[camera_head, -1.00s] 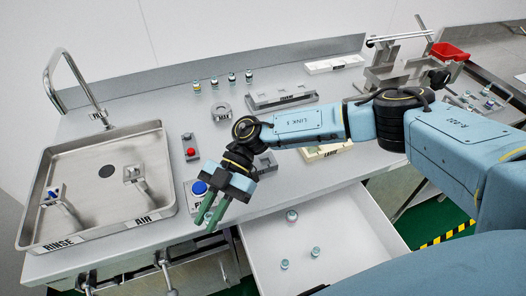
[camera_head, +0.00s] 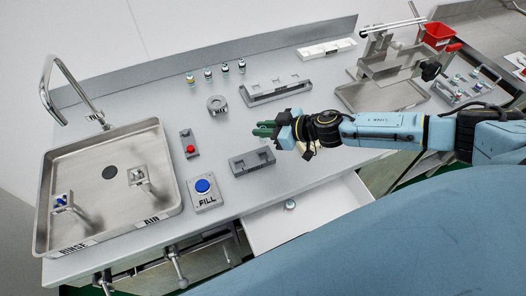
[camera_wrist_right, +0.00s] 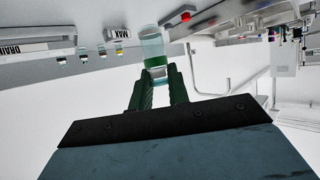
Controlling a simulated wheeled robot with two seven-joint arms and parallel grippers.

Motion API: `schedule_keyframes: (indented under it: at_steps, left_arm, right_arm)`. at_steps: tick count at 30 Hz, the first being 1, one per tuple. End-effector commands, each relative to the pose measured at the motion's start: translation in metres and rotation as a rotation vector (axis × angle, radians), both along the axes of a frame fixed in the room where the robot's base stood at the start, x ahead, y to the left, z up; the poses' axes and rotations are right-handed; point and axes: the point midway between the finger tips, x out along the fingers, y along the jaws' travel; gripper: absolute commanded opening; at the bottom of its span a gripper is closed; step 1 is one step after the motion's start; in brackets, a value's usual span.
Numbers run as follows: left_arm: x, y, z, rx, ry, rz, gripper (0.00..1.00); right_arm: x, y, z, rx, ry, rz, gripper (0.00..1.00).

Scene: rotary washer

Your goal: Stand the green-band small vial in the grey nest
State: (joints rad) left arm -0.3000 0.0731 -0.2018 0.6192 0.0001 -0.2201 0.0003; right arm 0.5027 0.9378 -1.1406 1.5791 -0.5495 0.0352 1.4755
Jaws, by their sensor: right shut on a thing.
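The green-band small vial (camera_wrist_right: 153,45) is clear with a green band and sits between the fingertips of my right gripper (camera_wrist_right: 160,76) in the right wrist view. In the head view my right gripper (camera_head: 264,130) is shut on it above the worktop, with the fingers pointing left; the vial is hard to make out there. A grey block with recesses (camera_head: 252,163) lies just below and left of the gripper. A grey ring-shaped block (camera_head: 217,104) stands farther back to the left. I cannot tell which of them is the grey nest. My left gripper is not in view.
Several vials stand in a row at the back, one of them here (camera_head: 208,74). A slotted grey rack (camera_head: 276,90) lies behind the gripper. A blue FILL button (camera_head: 203,187) and a red button (camera_head: 190,148) are left. The open drawer (camera_head: 268,228) holds a vial.

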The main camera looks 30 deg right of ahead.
Motion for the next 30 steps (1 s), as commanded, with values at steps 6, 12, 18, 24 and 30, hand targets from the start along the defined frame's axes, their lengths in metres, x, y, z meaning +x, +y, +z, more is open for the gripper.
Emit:
schedule_keyframes:
  at_steps: [6, 12, 18, 24, 30]
  left_arm:
    - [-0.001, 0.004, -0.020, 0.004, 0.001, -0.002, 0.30]
    - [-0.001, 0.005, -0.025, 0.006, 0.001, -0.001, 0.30]
    - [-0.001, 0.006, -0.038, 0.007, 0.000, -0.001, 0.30]
    - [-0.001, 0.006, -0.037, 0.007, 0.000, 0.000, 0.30]
    - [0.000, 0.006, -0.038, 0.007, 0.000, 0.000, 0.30]
  right_arm:
    - [-0.001, 0.001, -0.044, 0.002, 0.004, 0.000, 0.00]
    - [-0.001, 0.001, -0.058, 0.002, 0.003, 0.002, 0.00]
    - [-0.001, 0.002, -0.086, 0.002, 0.003, 0.001, 0.00]
    - [-0.001, 0.001, -0.086, 0.001, 0.002, 0.004, 0.00]
    - [-0.001, 0.001, -0.088, 0.000, 0.003, 0.004, 0.22]
